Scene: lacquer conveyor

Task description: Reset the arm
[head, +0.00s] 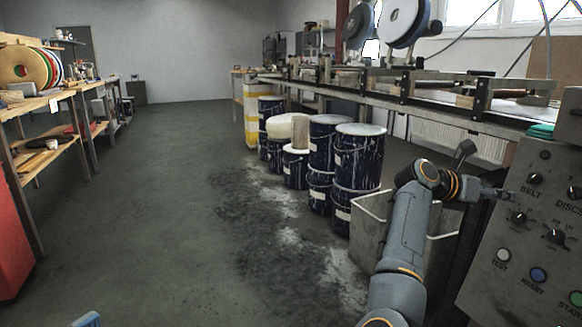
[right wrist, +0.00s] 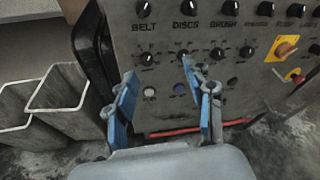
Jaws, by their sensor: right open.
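My right arm (head: 405,240) rises from the bottom right in the head view and bends toward the control panel (head: 505,255). My right gripper (head: 497,193) is small there, in front of the panel's left side. In the right wrist view, my right gripper (right wrist: 158,70) is open and empty. Its two blue fingers stand apart before the panel face (right wrist: 222,75), with knobs and buttons beyond them. I cannot tell whether they touch it. A blue tip of my left gripper (head: 88,320) shows at the bottom left edge of the head view; its jaws are cut off.
A grey open bin (head: 365,222) stands left of the panel, close to my right arm. Dark blue drums (head: 357,160) stand under the conveyor (head: 440,105). A wooden shelf (head: 45,100) and a red cabinet (head: 12,225) are on the left. The middle floor (head: 170,200) is clear.

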